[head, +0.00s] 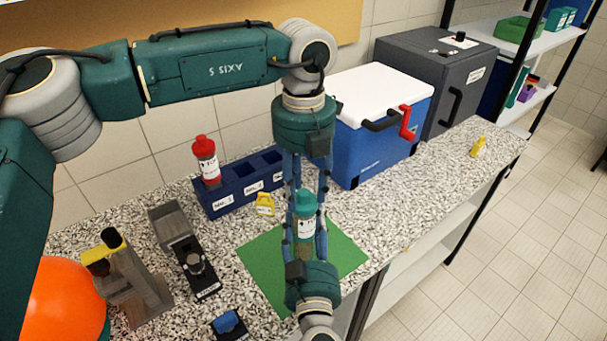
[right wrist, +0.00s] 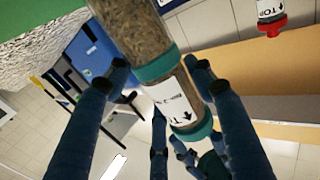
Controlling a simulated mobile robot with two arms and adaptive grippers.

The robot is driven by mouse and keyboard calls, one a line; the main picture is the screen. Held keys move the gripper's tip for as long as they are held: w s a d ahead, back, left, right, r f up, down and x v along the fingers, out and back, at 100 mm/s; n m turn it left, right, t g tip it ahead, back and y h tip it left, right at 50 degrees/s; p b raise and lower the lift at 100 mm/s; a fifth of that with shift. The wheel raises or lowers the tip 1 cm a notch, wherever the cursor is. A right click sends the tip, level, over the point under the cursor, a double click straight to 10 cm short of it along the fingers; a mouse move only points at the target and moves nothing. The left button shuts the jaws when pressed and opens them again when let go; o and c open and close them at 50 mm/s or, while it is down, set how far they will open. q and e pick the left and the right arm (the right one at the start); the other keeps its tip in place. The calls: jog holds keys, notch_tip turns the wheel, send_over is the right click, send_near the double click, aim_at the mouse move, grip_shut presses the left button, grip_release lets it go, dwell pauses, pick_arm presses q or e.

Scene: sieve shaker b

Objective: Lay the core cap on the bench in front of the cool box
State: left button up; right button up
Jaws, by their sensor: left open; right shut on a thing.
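A core tube (head: 304,232) of brown soil with a white label stands upright above the green mat, with the teal core cap (head: 305,203) on its top end. My right gripper (head: 304,241) comes up from below and is shut on the tube. The right wrist view shows the tube's soil (right wrist: 146,35) and the teal cap (right wrist: 194,131) at its labelled end. My left gripper (head: 306,188) points down from above, open, its fingers on either side of the cap; contact is unclear. The blue cool box (head: 370,140) with white lid stands on the bench behind, to the right.
The speckled bench (head: 410,190) is clear in front of the cool box, with a small yellow item (head: 478,146) near its right end. A blue rack (head: 225,199) holds a red-capped tube (head: 206,160). Dark tools stand at left. A green mat (head: 262,262) lies below my grippers.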

aim_at(304, 192)
pick_arm(q)
jog(key=shift+f, duration=0.1)
grip_shut()
pick_arm(e)
jog(key=shift+r, duration=0.1)
pick_arm(q)
jog(key=shift+r, duration=0.3)
dwell(0.7)
jog(key=shift+r, duration=0.85)
jog(key=shift+r, duration=2)
pick_arm(e)
jog(key=o, duration=1.8)
jog(key=shift+c, duration=0.2)
